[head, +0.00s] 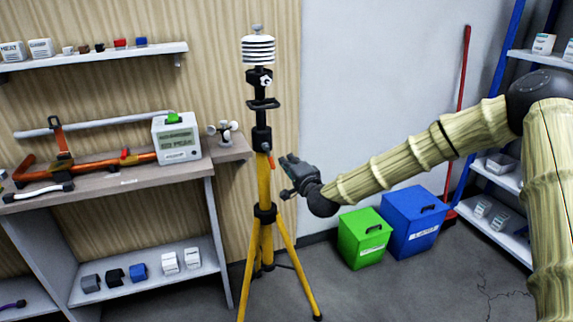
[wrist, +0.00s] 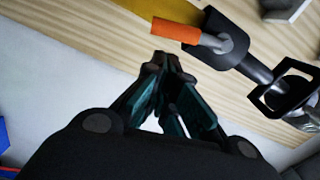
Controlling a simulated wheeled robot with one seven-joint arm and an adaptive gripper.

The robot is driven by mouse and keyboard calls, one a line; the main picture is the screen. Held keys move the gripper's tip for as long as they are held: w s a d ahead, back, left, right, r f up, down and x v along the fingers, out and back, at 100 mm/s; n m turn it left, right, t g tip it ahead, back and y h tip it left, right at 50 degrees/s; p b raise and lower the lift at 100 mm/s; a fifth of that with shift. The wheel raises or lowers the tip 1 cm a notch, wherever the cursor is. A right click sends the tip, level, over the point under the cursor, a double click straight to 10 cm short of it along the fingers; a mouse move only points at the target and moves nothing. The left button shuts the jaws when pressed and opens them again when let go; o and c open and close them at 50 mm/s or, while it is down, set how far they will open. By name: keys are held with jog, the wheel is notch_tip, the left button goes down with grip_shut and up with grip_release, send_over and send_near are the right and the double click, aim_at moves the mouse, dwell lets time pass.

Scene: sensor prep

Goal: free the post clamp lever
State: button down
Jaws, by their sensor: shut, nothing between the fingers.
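The yellow tripod (head: 264,183) stands upright with a black post clamp (head: 262,137) at the top of its yellow column. In the wrist view the clamp lever (wrist: 177,32) has an orange grip on a grey rod, which joins the black clamp body (wrist: 228,42). My gripper (head: 288,163) is just right of the column, a little below the clamp. In the wrist view my gripper (wrist: 166,58) is shut and empty, its tips close to the orange grip with a small gap in the picture. I cannot tell the depth between them. The lever is too small to read clearly in the head view.
A white louvred sensor (head: 258,50) tops the post. A workbench (head: 120,180) with a meter box (head: 177,139) and a small cup anemometer (head: 222,130) is close on the left. Green (head: 365,240) and blue (head: 413,222) bins stand right of the tripod. Tripod legs spread over the floor.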

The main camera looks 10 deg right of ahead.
jog(key=s+d, duration=0.5)
jog(key=s, duration=0.4)
jog(key=shift+s+d+r+b, duration=0.15)
jog(key=shift+s+r+b, duration=0.2)
